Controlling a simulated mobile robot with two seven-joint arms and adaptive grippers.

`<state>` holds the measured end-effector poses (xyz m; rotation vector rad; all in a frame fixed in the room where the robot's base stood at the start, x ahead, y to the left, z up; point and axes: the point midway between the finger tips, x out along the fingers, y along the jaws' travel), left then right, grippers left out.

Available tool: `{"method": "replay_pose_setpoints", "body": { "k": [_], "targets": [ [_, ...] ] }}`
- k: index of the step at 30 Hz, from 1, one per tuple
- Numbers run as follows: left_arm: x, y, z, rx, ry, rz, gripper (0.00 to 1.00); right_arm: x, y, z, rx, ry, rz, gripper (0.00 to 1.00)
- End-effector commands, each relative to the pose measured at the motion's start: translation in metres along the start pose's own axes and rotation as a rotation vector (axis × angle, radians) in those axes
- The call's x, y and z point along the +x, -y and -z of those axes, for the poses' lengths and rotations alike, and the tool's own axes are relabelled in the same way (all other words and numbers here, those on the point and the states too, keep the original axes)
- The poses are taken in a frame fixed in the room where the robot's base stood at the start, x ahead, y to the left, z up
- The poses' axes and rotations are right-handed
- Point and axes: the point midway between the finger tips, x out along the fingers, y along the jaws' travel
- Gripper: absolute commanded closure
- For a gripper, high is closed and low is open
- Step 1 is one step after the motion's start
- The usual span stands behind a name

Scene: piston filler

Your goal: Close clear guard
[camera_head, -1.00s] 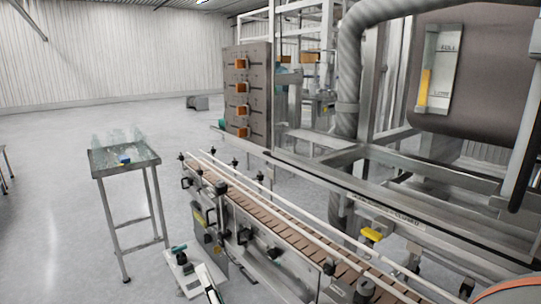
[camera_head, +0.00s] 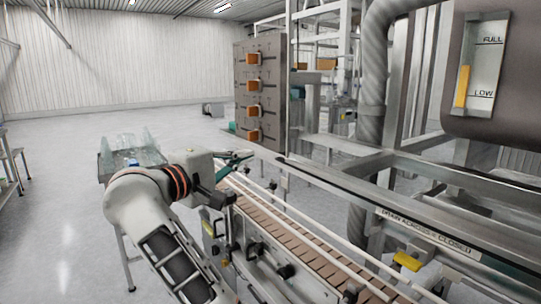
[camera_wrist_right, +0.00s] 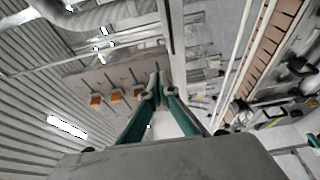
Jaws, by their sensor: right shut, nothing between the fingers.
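I cannot make out a clear guard panel for certain in either view. The filler's steel frame (camera_head: 350,189) runs beside the conveyor (camera_head: 290,238), and a label on its rail is partly readable, ending in "CLOSED". In the right wrist view the gripper's fingertips (camera_wrist_right: 158,93) meet in front of a cabinet with orange handles. My left gripper is not in view.
A brown cabinet (camera_head: 260,92) with orange handles stands behind the conveyor. A small table (camera_head: 105,165) with clear bottles is left, partly hidden by my arm. A thick grey hose (camera_head: 372,100) and a hopper with a level gauge (camera_head: 480,60) are right. Floor is open at left.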

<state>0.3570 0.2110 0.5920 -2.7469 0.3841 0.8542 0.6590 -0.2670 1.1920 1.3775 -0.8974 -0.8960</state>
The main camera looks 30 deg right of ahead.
Motion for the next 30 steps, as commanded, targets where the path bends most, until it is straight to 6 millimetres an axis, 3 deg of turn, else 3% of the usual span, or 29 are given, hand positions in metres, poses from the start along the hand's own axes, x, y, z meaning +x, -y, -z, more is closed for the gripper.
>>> {"method": "replay_pose_setpoints", "body": {
  "k": [9,17,24,30],
  "targets": [
    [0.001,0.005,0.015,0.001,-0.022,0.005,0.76,0.049,-0.002,-0.002,0.003,0.006,-0.002,1.00],
    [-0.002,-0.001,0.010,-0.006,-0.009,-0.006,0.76,0.100,-0.003,-0.002,0.001,0.006,-0.002,1.00],
    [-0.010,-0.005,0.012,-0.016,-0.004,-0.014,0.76,0.088,-0.002,-0.029,0.003,0.000,0.001,1.00],
    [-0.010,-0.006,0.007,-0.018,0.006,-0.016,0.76,0.085,0.000,-0.038,0.000,0.001,0.001,1.00]
  ]
}}
